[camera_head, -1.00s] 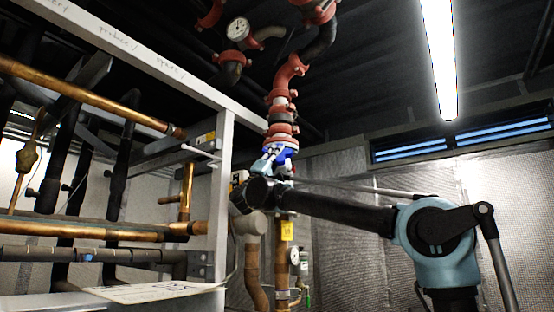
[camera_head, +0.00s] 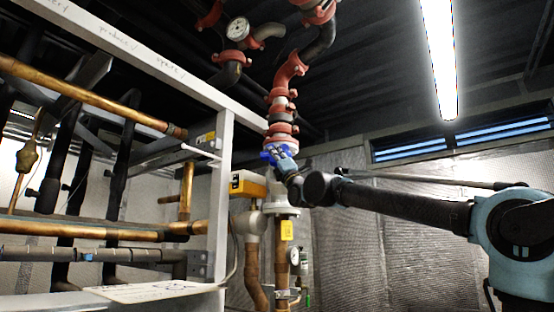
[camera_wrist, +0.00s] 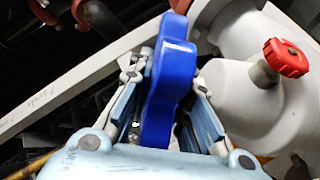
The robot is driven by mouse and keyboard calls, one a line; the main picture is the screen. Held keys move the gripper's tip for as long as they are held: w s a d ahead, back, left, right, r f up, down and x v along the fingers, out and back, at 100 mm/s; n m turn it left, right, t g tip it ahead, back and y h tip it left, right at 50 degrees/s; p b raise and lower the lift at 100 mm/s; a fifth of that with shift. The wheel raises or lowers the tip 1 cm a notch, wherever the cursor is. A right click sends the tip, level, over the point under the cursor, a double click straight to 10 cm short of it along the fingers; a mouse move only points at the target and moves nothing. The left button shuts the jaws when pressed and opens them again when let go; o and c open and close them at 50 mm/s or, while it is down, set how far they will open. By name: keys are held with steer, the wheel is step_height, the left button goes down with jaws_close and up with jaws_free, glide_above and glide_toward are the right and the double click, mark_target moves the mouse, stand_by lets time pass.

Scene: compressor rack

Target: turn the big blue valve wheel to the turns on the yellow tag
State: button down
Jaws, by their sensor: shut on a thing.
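The big blue valve wheel (camera_head: 268,155) sits below the red-flanged pipe in the head view, partly hidden by my gripper (camera_head: 284,156). In the wrist view a thick blue part of the wheel (camera_wrist: 168,90) stands between the two fingers of my gripper (camera_wrist: 172,78), which is shut on it. The yellow tag (camera_head: 287,230) hangs on the vertical pipe below the wheel. Its writing is too small to read.
A small red knob (camera_wrist: 286,58) on a white valve body (camera_wrist: 240,85) is close to my gripper at the right. A yellow box (camera_head: 247,183), a white frame post (camera_head: 222,190) and copper pipes (camera_head: 100,98) stand left. A gauge (camera_head: 294,256) is below.

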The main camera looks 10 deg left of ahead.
steer(key=n+g+y, duration=0.1)
steer(key=n+g, duration=0.2)
steer(key=g, duration=0.1)
steer(key=n+g+y, duration=0.1)
steer(key=n+g, duration=0.2)
steer(key=shift+w+d+f+g+y, duration=0.1)
steer(key=shift+w+g+y, duration=0.05)
steer(key=shift+g+y, duration=0.2)
steer(key=n+g, duration=0.2)
steer(key=g, duration=0.1)
steer(key=n+g+h, duration=0.1)
steer(key=n+g, duration=0.1)
steer(key=g, duration=0.2)
steer(key=shift+n, duration=0.4)
steer(key=n+g+h, duration=0.1)
steer(key=g, duration=0.1)
steer(key=n+g+h, duration=0.1)
steer(key=g, duration=0.1)
steer(key=shift+n+h, duration=0.25)
steer(key=shift+n, duration=0.05)
steer(key=shift+f+n+g+h, duration=0.1)
steer(key=shift+n+g+h, duration=0.5)
steer(key=shift+g+h, duration=0.4)
steer(key=shift+n+g+h, duration=0.4)
steer(key=shift+g+h, duration=0.1)
steer(key=shift+g, duration=0.15)
steer(key=c, duration=1.8)
jaws_free()
steer(key=shift+f, duration=0.1)
steer(key=shift+o, duration=0.2)
